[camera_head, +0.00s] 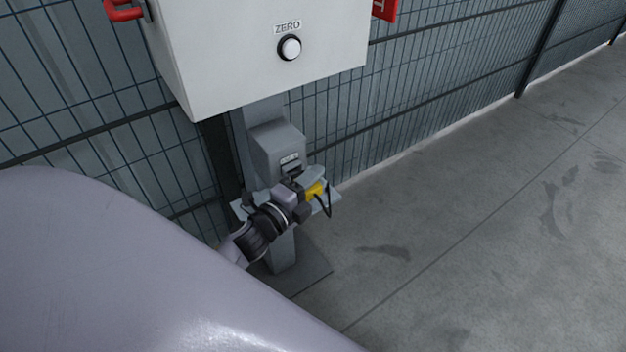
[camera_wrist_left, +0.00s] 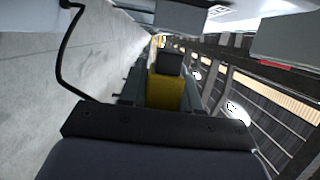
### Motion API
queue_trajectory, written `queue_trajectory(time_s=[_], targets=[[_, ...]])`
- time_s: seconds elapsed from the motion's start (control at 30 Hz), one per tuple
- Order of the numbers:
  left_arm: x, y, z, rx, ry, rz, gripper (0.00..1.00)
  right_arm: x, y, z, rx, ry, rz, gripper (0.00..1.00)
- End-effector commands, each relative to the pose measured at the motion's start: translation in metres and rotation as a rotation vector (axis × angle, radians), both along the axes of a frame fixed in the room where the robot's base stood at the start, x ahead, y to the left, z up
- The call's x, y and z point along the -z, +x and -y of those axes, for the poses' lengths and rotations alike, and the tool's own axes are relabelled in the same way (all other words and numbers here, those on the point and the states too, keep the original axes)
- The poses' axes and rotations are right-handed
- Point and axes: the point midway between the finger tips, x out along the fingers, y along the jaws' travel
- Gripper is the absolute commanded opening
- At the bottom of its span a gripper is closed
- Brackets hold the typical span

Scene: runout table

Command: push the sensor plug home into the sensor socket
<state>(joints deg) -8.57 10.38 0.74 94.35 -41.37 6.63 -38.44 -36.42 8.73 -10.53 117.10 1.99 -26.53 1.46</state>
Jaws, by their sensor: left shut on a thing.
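The sensor plug (camera_head: 315,190) is yellow with a black cable. In the left wrist view the yellow plug (camera_wrist_left: 166,93) has a dark end pointing away from the wrist. My left gripper (camera_head: 308,186) is shut on the plug, just below and in front of the sensor socket. The sensor socket (camera_head: 278,143) is a grey box on the post, with a small label and a dark opening low on its front. The gripper partly hides the area under the opening; I cannot tell whether plug and socket touch. My right gripper is not in view.
A large pale box (camera_head: 250,60) with a white ZERO button (camera_head: 290,48) hangs above the socket. A small grey shelf (camera_head: 330,199) is behind the gripper. The cable (camera_wrist_left: 62,70) loops at the left. Mesh fence (camera_head: 430,80) stands behind; floor at right is clear.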

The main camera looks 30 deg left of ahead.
Motion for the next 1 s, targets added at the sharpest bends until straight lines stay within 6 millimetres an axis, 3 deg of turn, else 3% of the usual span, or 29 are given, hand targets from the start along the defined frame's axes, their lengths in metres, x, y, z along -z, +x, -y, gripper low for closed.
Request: queue_trajectory(time_s=[1.0], targets=[[-0.0004,0.0028,-0.0060,0.000,0.002,0.002,0.00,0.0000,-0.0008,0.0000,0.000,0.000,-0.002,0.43]])
